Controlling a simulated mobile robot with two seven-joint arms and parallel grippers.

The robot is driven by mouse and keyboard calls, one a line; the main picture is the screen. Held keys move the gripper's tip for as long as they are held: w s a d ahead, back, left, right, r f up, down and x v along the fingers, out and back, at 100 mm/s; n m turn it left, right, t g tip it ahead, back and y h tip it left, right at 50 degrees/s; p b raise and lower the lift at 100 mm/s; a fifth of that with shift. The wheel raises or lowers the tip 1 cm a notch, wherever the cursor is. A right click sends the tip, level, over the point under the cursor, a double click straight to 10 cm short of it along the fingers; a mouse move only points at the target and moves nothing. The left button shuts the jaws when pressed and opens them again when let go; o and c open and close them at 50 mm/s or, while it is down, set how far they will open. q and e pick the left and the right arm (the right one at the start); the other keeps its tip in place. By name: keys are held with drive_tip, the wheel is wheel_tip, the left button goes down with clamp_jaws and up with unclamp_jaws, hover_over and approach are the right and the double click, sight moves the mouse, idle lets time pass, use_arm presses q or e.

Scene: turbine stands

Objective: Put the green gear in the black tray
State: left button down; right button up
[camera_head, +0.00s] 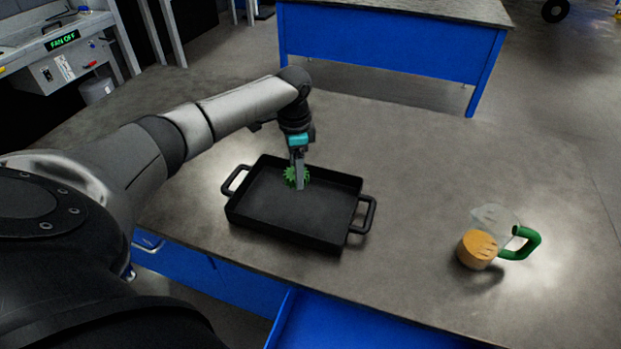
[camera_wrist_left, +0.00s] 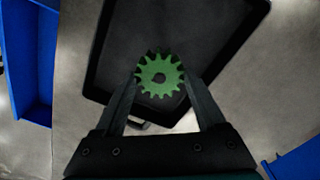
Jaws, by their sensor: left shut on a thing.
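A black tray (camera_head: 290,218) with two side handles sits on the grey table. My left gripper (camera_head: 298,184) is over the far part of the tray and is shut on the green gear (camera_head: 290,176). In the left wrist view the green gear (camera_wrist_left: 160,77) shows between the two fingertips, with the black tray (camera_wrist_left: 108,60) behind it. I cannot tell whether the gear touches the tray floor. My right gripper is not in view.
A clear jug with a green handle (camera_head: 534,243) and an orange round piece (camera_head: 477,250) stand at the table's right. A blue bench (camera_head: 390,45) is behind. The table between tray and jug is clear. A blue drawer (camera_head: 330,325) shows at the front edge.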

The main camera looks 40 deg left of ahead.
use_arm(q)
drive_tip(key=b, duration=0.7)
hover_over(297, 204)
drive_tip(key=shift+f, duration=3.05)
drive_tip(key=shift+f+b, duration=0.3)
drive_tip(key=shift+f, duration=0.75)
drive_tip(key=shift+f, duration=0.35)
unclamp_jaws()
drive_tip(key=shift+r, duration=0.1)
wheel_tip(297, 204, up, 7)
drive_tip(key=p, duration=0.8)
drive_tip(key=shift+p, duration=0.3)
